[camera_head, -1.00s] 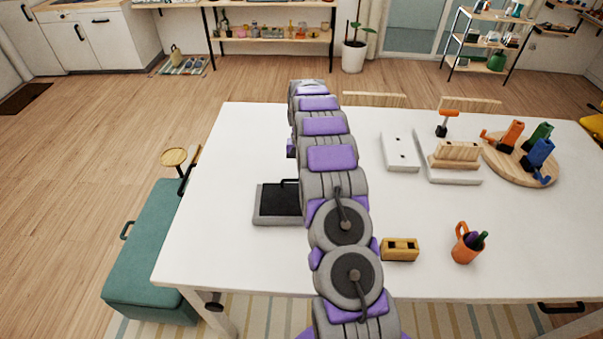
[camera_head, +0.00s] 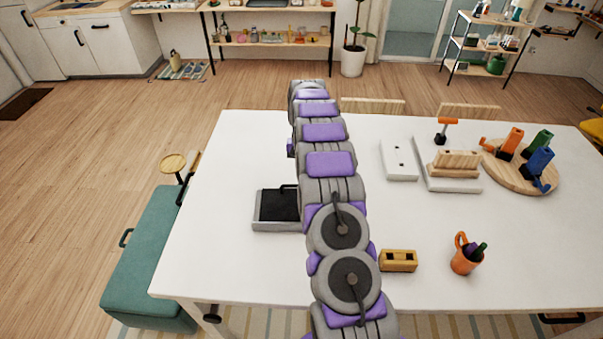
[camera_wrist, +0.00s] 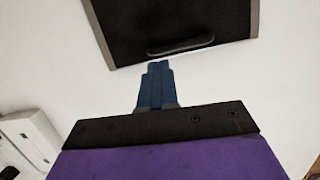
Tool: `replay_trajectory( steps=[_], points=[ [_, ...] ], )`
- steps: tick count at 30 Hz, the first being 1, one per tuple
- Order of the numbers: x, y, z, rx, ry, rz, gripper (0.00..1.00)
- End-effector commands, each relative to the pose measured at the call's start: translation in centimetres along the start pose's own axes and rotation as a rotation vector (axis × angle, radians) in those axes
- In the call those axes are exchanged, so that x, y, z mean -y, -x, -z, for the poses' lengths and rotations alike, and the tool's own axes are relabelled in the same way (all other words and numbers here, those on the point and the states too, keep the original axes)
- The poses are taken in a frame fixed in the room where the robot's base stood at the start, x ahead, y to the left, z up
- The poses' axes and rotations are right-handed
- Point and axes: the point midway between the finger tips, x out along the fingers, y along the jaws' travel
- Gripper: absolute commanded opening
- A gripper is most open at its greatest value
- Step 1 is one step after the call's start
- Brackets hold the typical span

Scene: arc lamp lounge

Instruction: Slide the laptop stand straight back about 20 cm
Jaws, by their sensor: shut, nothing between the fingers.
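The laptop stand (camera_head: 277,207) is a low grey frame with a black top and a raised black bar at its far edge. It sits on the left part of the white table (camera_head: 215,260), and my arm hides its right side. In the wrist view the stand (camera_wrist: 175,22) fills the top, with its black bar facing my gripper (camera_wrist: 159,66). My gripper's blue fingers are shut and empty. Their tips point at the bar and appear just short of it; I cannot tell if they touch. In the head view my arm hides the gripper.
A yellow block (camera_head: 398,260) and an orange mug (camera_head: 466,255) with pens stand to the right of my arm. White boards (camera_head: 398,160) and a round wooden board (camera_head: 520,178) with coloured holders lie further right. The table left of the stand is clear.

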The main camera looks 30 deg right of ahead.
Motion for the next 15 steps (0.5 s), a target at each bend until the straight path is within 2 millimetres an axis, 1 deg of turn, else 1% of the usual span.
replay_trajectory(
  steps=[1, 6, 15],
  points=[
    [0.1, 0.8, 0.1, -0.004, 0.0, 0.001, 0.0],
    [0.1, 3.7, 0.2, -0.006, 0.0, 0.001, 0.0],
    [0.1, 7.8, 0.3, -0.005, 0.0, 0.0, 0.0]
  ],
)
